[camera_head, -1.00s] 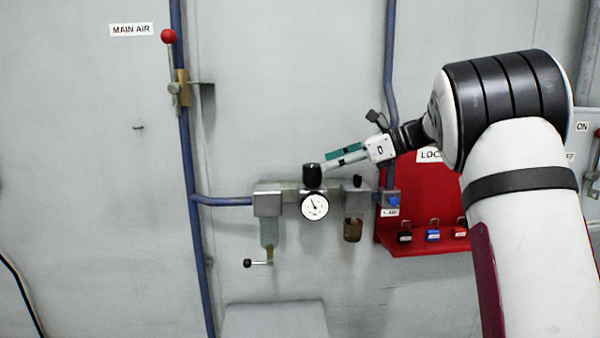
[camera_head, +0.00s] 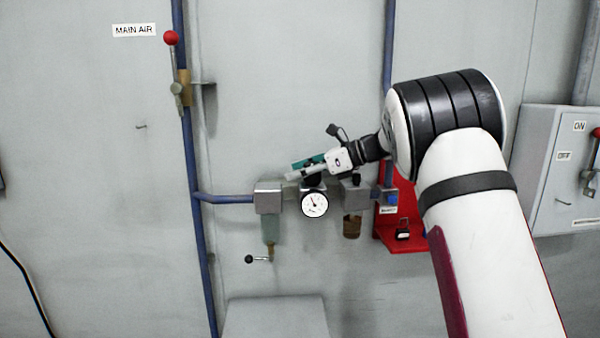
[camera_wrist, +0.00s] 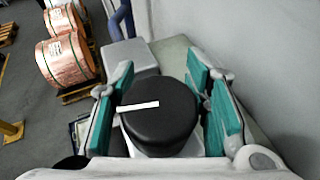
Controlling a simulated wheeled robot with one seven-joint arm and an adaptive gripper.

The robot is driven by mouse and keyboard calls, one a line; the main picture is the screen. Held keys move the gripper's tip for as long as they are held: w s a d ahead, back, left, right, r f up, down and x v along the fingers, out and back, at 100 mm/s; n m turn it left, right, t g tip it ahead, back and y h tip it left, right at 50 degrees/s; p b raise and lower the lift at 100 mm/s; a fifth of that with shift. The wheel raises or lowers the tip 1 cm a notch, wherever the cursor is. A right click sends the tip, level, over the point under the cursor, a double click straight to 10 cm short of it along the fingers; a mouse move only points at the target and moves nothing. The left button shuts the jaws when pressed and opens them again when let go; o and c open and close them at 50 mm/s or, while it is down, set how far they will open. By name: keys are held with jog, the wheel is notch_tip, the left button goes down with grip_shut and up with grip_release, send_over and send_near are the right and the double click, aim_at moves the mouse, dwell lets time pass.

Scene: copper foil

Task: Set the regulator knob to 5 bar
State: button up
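The regulator knob (camera_wrist: 160,122) is a black round cap with a white line on its top, seen from above in the wrist view. My gripper (camera_wrist: 162,80) is open, with its teal-padded fingers on either side of the knob. Small gaps seem to show between pads and knob, but I cannot tell whether either pad touches it. In the head view my gripper (camera_head: 300,169) covers most of the knob. The round white pressure gauge (camera_head: 314,204) below has its needle pointing up and slightly left; its numbers are too small to read.
Beside the gauge are a grey filter block (camera_head: 268,198) and a lubricator block (camera_head: 355,196) on the blue pipe (camera_head: 222,200). A red lockout board (camera_head: 400,235) is partly behind my arm. The red-knobbed main air lever (camera_head: 171,38) is at upper left, clear of my arm.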

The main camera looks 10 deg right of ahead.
jog(key=c, duration=0.7)
jog(key=shift+m, duration=0.3)
